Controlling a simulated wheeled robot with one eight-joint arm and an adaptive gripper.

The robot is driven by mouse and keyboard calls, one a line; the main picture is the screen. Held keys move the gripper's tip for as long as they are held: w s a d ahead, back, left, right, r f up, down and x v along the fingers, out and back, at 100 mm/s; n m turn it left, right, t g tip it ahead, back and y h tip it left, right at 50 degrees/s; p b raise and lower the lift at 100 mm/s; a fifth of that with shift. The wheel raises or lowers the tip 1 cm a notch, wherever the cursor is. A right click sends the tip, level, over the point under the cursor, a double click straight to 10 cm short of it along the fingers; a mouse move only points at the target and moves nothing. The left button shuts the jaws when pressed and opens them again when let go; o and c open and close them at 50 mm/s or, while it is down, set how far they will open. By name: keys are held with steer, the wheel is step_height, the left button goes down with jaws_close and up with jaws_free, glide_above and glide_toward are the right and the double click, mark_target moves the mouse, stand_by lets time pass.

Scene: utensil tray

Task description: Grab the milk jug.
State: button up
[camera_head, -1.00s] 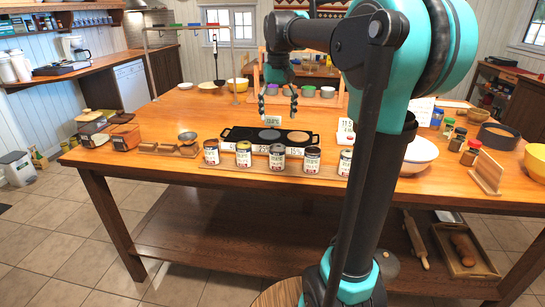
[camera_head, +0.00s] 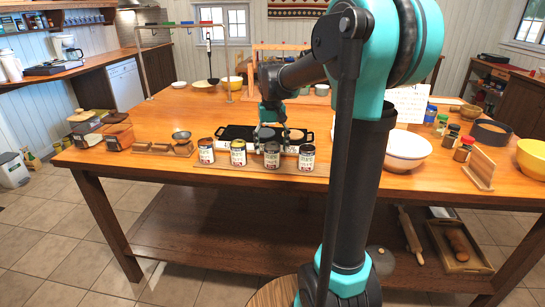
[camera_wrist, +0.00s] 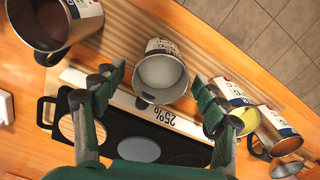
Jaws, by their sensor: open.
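A row of labelled metal jugs stands along the near side of the table. The jug with white contents, which looks like the milk jug (camera_wrist: 161,75), is in the middle of the wrist view and third from left in the head view (camera_head: 272,155). It stands upright, its handle towards the black griddle. My gripper (camera_wrist: 157,84) is open and empty, with one finger on either side of this jug in the wrist view. Contact cannot be told. In the head view my gripper (camera_head: 270,132) is low behind the jug, its fingertips mostly hidden.
A jug with yellow contents (camera_wrist: 238,118) stands close beside my finger, with another jug (camera_wrist: 278,130) beyond it. A dark jug (camera_wrist: 50,25) is on the other side. The black griddle (camera_head: 234,131) with round plates and a white percentage strip (camera_wrist: 180,122) lies behind.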

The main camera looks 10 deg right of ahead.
mark_target(272, 155)
steer(key=shift+f, duration=2)
steer(key=shift+c, duration=0.5)
steer(key=c, duration=1.3)
steer(key=shift+r, duration=0.1)
